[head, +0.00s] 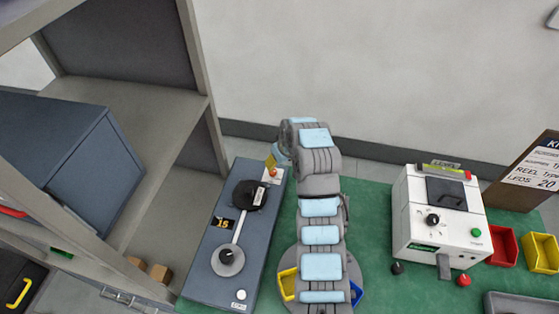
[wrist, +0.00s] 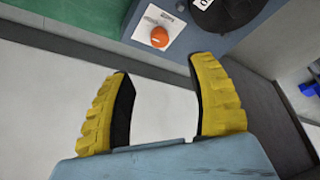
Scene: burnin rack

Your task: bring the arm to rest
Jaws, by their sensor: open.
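My gripper (wrist: 163,100) shows in the wrist view with its two yellow, black-lined fingers spread apart and nothing between them. In the head view my arm rises over the green table, and its end is bent over to the left near the far end of a blue-grey fixture (head: 202,283). A little of the gripper shows there, partly hidden behind the arm. The fixture carries a black round part (head: 247,196) with a white label, a dial (head: 228,260) and an orange knob (wrist: 160,37) on a white plate.
A grey shelf rack (head: 211,130) with a blue-grey box (head: 85,165) stands at the left. On the green mat (head: 383,202), a white machine (head: 437,222) with knobs stands right of my arm. Red (head: 503,245) and yellow (head: 541,250) bins and a sign (head: 527,178) are farther right.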

